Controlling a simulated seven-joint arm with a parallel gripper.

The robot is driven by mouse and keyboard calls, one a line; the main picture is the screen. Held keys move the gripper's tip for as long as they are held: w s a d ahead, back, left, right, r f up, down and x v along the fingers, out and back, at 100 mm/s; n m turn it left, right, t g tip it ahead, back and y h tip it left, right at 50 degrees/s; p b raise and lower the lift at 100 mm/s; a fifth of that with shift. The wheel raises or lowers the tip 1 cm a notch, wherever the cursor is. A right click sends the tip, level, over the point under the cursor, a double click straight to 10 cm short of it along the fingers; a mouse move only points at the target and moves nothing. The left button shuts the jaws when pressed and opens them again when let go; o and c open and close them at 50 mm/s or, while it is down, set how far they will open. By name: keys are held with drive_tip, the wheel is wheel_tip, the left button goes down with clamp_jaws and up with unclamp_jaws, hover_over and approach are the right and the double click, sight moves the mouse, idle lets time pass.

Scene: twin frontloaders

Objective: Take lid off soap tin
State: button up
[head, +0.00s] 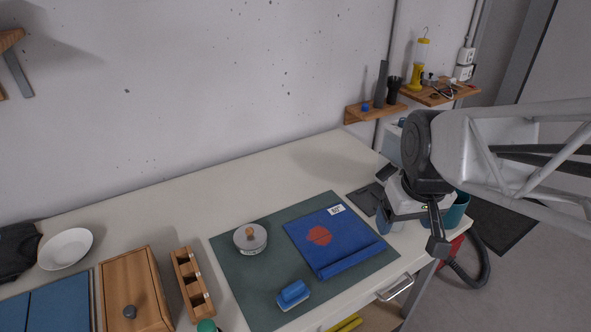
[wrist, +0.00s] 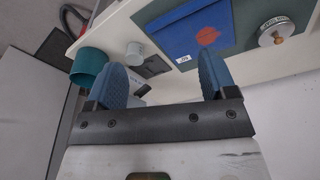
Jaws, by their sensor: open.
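The soap tin (head: 249,244) is a round, pale tin with a label on its side. It stands upright on the dark green mat. Its grey lid (head: 250,233) with a small wooden knob sits on top. The tin also shows at the upper right of the wrist view (wrist: 279,38). My gripper (wrist: 161,72) is open and empty, with its two blue fingertips apart. In the head view my gripper (head: 389,222) hangs at the right end of the bench, well to the right of the tin and apart from it.
On the green mat (head: 240,285) lie a folded blue cloth item (head: 352,246) and a blue brush-like block (head: 292,294). A slotted wooden rack (head: 191,285) and wooden box (head: 130,290) stand left. A teal cup (head: 458,210) is near my gripper. Space above the mat is clear.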

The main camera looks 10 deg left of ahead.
drive_tip(key=w+a+f+n, duration=0.2)
drive_tip(key=w+a, duration=0.1)
drive_tip(key=a, duration=0.5)
drive_tip(key=w+a+f+n, duration=0.2)
drive_tip(key=w+a+n, duration=0.1)
drive_tip(key=a, duration=0.5)
drive_tip(key=n+g, duration=0.1)
drive_tip(key=n, duration=0.3)
hover_over(250, 231)
drive_tip(key=shift+y, duration=0.3)
wheel_tip(250, 231, down, 6)
drive_tip(key=shift+d, duration=0.15)
drive_tip(key=shift+f, duration=1.25)
drive_tip(key=shift+w+a+f, duration=0.1)
drive_tip(key=shift+f, duration=1.25)
drive_tip(key=shift+a+f, duration=0.1)
drive_tip(key=shift+f, duration=1.2)
drive_tip(key=shift+f, duration=0.1)
clamp_jaws()
